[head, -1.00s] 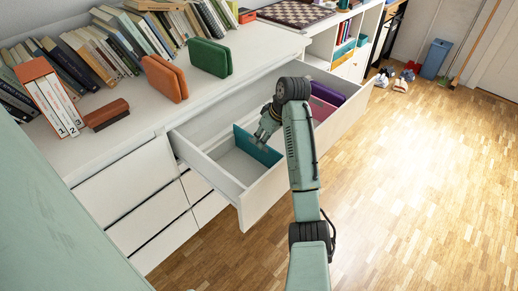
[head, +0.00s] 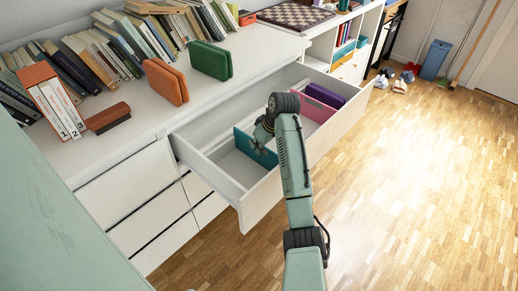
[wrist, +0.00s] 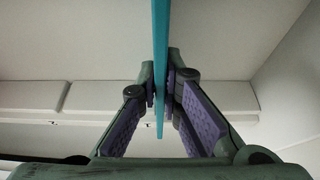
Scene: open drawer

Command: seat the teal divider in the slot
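The teal divider (head: 257,150) stands upright across the open drawer (head: 252,207), in its near left part. In the wrist view the divider (wrist: 160,60) shows edge-on as a thin teal strip between the fingers. My gripper (wrist: 161,85) has a finger on each side of it and looks shut on it. In the head view my gripper (head: 262,134) is at the divider's upper edge, partly hidden by my wrist. A pale rail (wrist: 110,97) with a narrow gap (wrist: 63,97) left of the divider shows in the wrist view. The divider's lower edge meeting any slot cannot be made out.
A pink panel (head: 318,108) and a purple item (head: 325,95) are in the drawer's far right part. On the cabinet top are an orange case (head: 166,82), a green case (head: 210,60) and books. The drawer floor beside the divider is clear.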

